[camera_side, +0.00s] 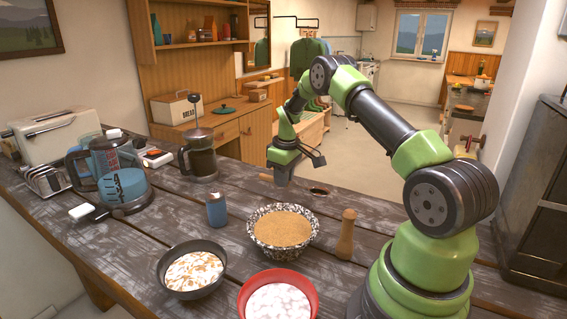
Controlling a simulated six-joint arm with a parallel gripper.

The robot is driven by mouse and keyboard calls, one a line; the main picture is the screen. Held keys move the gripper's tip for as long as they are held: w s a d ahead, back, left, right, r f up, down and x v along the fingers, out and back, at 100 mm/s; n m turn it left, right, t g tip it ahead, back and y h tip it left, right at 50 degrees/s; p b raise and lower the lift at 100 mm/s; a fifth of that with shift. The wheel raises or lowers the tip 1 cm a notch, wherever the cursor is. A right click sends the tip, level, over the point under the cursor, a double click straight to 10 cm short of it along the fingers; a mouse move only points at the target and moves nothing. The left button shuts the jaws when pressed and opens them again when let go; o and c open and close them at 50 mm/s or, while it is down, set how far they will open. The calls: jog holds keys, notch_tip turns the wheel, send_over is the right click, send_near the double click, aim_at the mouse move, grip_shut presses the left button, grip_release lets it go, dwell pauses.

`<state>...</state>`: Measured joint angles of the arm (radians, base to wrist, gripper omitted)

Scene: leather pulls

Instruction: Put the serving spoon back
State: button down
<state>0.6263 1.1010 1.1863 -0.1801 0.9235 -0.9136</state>
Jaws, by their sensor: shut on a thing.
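My gripper (283,178) points down over the far part of the dark plank table, behind the speckled bowl (282,231). It is shut on what looks like the serving spoon (266,178), whose light wooden end sticks out to the left of the jaws. A small dark oval shape (318,189) shows to the right of the jaws and looks like the spoon's bowl end. The jaws hide the middle of the spoon. I cannot tell whether it touches the table. The speckled bowl holds a tan, grainy filling.
In front are a dark pan (191,270), a red bowl (278,298) with white contents and an upright wooden mill (346,235). A blue shaker (216,210), French press (201,155), blue blender jug (118,175) and toaster (57,139) stand left. The planks left of the gripper are fairly clear.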

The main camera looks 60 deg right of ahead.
jog(key=shift+f, duration=2.95)
jog(key=c, duration=1)
grip_release()
jog(key=shift+r, duration=0.1)
